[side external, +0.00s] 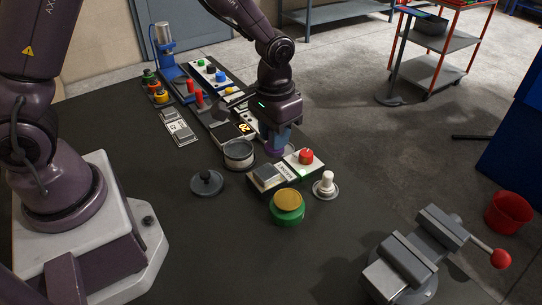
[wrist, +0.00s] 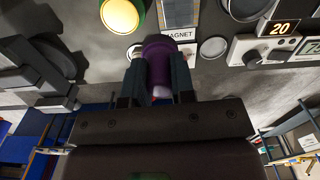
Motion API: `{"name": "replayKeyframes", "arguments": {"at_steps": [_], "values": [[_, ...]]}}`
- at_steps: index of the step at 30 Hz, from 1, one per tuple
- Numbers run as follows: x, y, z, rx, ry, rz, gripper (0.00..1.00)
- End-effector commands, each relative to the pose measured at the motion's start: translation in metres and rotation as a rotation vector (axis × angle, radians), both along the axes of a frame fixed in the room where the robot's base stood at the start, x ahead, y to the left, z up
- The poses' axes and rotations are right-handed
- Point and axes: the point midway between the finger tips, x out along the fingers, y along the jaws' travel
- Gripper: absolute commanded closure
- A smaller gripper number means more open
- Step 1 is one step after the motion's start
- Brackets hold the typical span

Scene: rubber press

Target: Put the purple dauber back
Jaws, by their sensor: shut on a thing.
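My gripper (side external: 277,142) points down over the far side of the MAGNET box and is shut on the purple dauber (side external: 273,152). In the wrist view the dauber (wrist: 158,62) sits upright between the two fingers (wrist: 157,85), with a pale tip showing. Its lower end is partly hidden by the fingers and the box in the side view. I cannot tell whether it touches the surface below.
A vise (side external: 408,258) stands front right.

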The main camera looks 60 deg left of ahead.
Motion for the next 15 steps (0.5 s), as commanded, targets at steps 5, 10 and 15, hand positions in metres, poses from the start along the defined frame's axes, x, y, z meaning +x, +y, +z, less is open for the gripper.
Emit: {"name": "replayKeyframes", "arguments": {"at_steps": [5,10,15], "values": [[-0.007,0.048,0.007,0.002,-0.007,0.115,0.95],[-0.029,0.087,0.008,0.002,-0.003,0.157,0.95],[-0.024,0.092,-0.001,0.0,0.003,0.098,0.95]]}}
